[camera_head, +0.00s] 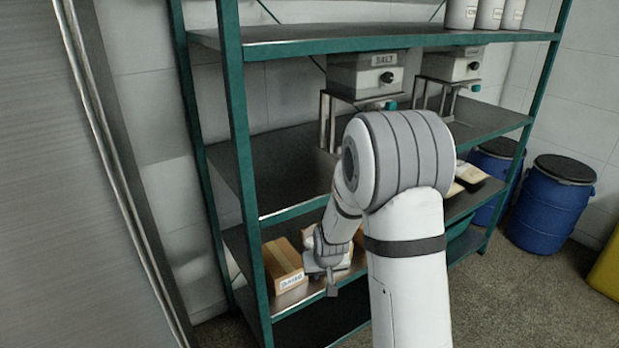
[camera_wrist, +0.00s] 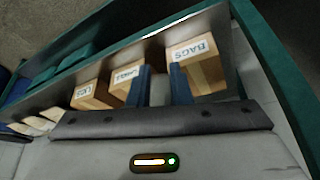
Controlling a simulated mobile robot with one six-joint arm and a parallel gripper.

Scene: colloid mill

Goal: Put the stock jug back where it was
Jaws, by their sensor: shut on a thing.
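My gripper (camera_head: 326,278) is low at the shelving unit, by its lower shelf. In the wrist view its two blue fingers (camera_wrist: 163,84) are shut on a pale thing (camera_wrist: 158,90), which I take to be the stock jug. Only a plain strip of it shows between the fingers, so its handle, spout and contents cannot be made out. In the head view my arm hides most of that area. I cannot tell whether the held thing touches the shelf.
A labelled brown box (camera_head: 284,264) is on the lower shelf left of my gripper; the wrist view shows a BAGS box (camera_wrist: 197,66) and more boxes close by. A teal post (camera_head: 241,150) stands at left. A SALT dispenser (camera_head: 366,77) is above. Blue drums (camera_head: 550,208) stand right.

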